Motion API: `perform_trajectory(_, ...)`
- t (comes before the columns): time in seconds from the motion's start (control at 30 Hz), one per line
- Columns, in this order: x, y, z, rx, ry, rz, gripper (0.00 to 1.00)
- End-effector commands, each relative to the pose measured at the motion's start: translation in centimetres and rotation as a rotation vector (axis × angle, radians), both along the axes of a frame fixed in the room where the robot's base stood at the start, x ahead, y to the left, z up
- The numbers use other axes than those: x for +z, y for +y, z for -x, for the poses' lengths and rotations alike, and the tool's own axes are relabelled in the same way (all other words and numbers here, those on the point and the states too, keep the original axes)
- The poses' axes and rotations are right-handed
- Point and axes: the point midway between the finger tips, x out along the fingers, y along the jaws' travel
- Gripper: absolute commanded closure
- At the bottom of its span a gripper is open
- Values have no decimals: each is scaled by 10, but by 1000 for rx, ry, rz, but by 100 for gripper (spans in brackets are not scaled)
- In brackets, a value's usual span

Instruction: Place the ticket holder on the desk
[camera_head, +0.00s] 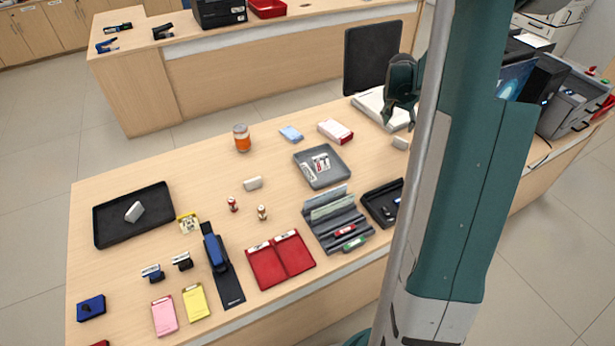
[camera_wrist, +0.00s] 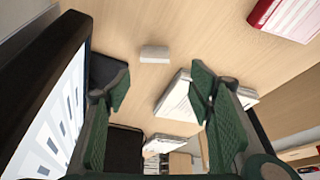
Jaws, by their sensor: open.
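I cannot tell for sure which thing is the ticket holder. Small off-white blocks fit best. One block (camera_head: 400,142) lies on the desk (camera_head: 200,170) just below my gripper (camera_head: 402,95). A second block (camera_head: 253,183) lies mid-desk. A third block (camera_head: 134,211) lies in the black tray (camera_head: 103,231) at left. In the wrist view one white block (camera_wrist: 154,54) lies on the wood surface, apart from the fingers. My gripper (camera_wrist: 160,88) is open there, with nothing between its green fingers. It hangs above the desk's back right part.
A dark monitor (camera_head: 372,57) stands behind my gripper; a lit screen (camera_wrist: 50,115) fills the wrist view's left. A white paper stack (camera_head: 370,104), grey tray (camera_head: 343,178), slip rack (camera_head: 320,228) and red folder (camera_head: 262,268) are close. The desk's middle left has free room.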

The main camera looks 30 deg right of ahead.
Motion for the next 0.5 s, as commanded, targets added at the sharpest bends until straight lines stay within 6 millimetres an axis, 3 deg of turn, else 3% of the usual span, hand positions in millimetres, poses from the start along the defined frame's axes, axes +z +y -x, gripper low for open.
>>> perform_trajectory(0.5,84,125,-1,211,-26,17,47)
